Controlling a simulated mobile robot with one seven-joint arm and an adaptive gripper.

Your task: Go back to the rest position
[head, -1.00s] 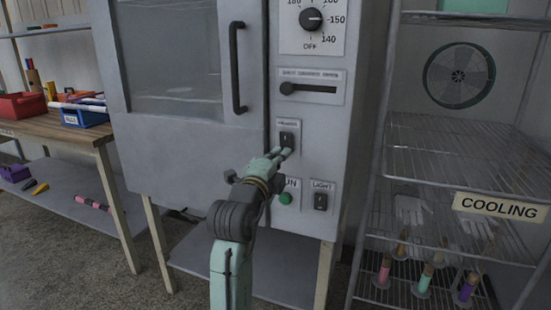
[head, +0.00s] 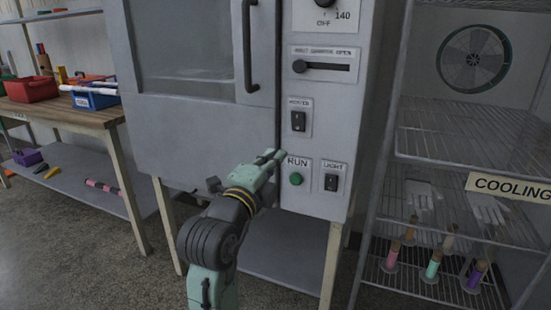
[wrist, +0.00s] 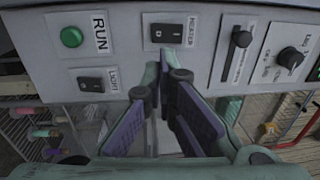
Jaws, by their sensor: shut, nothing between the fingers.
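My gripper (head: 270,157) is shut and empty in front of the grey oven cabinet (head: 200,145), lower left of the heater switch (head: 298,121) and left of the green RUN button (head: 296,179). In the wrist view its fingers (wrist: 166,62) point at the control panel, just below the heater switch (wrist: 167,34). The fingertips look apart from the switch. The RUN button (wrist: 72,37) and the light switch (wrist: 91,84) show to the left there. My arm reaches up from the bottom of the head view.
A slider (head: 325,66) sits above the heater switch. A wire cooling rack (head: 450,200) with gloves and several coloured-handled tools stands at right. A wooden bench (head: 60,115) with a red bin (head: 30,89) and a blue bin (head: 95,98) stands at left. Floor shows between bench and oven.

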